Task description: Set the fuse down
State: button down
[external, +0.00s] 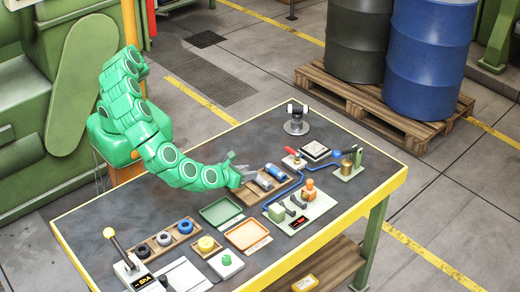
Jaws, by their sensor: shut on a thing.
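My gripper (240,171) is low over the back middle of the workbench, at the left end of a wooden tray (236,197). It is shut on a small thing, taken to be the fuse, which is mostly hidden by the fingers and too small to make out. Two cylinders, one grey-blue (263,182) and one blue (275,172), lie in the tray just right of the gripper. I cannot tell whether the held thing touches the tray.
A green tray (221,211) and an orange-rimmed tray (248,235) lie in front. A panel with an orange part (310,189) and a red-handled switch (292,156) stand to the right. A lever box (130,268) stands front left. The bench's back left is clear.

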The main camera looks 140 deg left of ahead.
aim_at(257, 183)
jog(key=shift+w+a+f, duration=0.2)
jog(key=shift+w+f, duration=0.45)
jog(key=shift+f, duration=1.7)
jog(key=c, duration=0.8)
grip_release()
